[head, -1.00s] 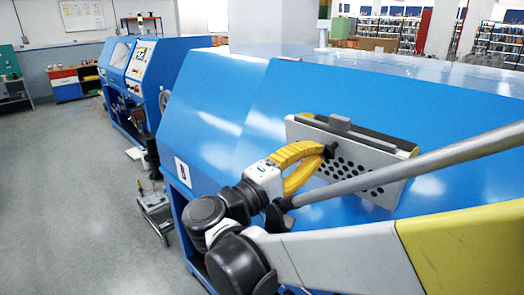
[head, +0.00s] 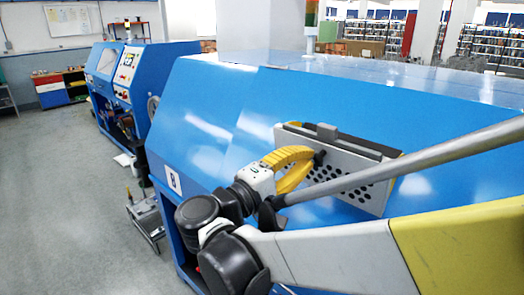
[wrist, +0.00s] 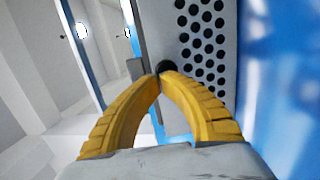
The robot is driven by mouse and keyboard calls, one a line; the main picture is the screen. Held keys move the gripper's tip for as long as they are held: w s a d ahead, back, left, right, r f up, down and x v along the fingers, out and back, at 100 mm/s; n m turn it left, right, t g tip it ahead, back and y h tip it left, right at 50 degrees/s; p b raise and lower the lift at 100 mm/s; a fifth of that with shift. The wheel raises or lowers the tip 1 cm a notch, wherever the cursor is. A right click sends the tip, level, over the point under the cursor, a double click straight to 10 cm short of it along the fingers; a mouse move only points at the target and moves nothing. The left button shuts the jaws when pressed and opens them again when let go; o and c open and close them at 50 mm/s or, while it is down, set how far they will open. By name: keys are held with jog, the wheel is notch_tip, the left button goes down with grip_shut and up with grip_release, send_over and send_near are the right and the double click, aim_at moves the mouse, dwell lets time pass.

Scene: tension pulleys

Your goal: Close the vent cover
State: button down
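The vent is a light grey perforated panel (head: 375,194) on the sloped blue machine front. A dark strip (head: 365,147) runs along its top edge, with a small grey tab (head: 326,131) in the middle. I cannot tell how far the cover is open. My gripper (head: 320,157) has yellow curved fingers with dark tips, drawn together at the panel's face below the tab. In the wrist view the tips (wrist: 165,68) meet beside the perforated panel (wrist: 204,45), with the tab (wrist: 135,69) just left. Nothing is clearly held; contact with the panel cannot be told.
The blue machine (head: 215,125) fills the middle and right. My arm crosses in front of its lower right part. A small cart (head: 147,218) stands at its left end. Another blue machine (head: 121,75) stands behind. The grey floor (head: 60,200) at left is clear.

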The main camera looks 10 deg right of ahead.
aim_at(320, 136)
jog(key=shift+w+d+r, duration=0.1)
jog(key=shift+d+r, duration=0.05)
jog(key=shift+r, duration=0.05)
jog(key=p, duration=0.2)
jog(key=w+d+r+y+p, duration=0.1)
jog(key=p, duration=0.1)
jog(key=shift+d+r+g+y, duration=0.2)
jog(key=shift+r+g+y, duration=0.1)
jog(key=shift+g, duration=0.1)
jog(key=w+d+y+p, duration=0.1)
jog(key=p, duration=0.1)
jog(key=d+r+g+y+p, duration=0.1)
jog(key=p, duration=0.1)
jog(key=shift+w+d+r+g+p, duration=0.2)
jog(key=shift+w+g+p, duration=0.1)
jog(key=shift+w+p, duration=0.1)
jog(key=d+p, duration=0.1)
jog(key=w+d+y+p, duration=0.1)
jog(key=w+d+g+y+p, duration=0.1)
jog(key=shift+r+n, duration=0.25)
jog(key=shift+n, duration=0.05)
jog(key=shift+w+d+p, duration=0.45)
jog(key=shift+w+d, duration=0.15)
jog(key=shift+d, duration=0.15)
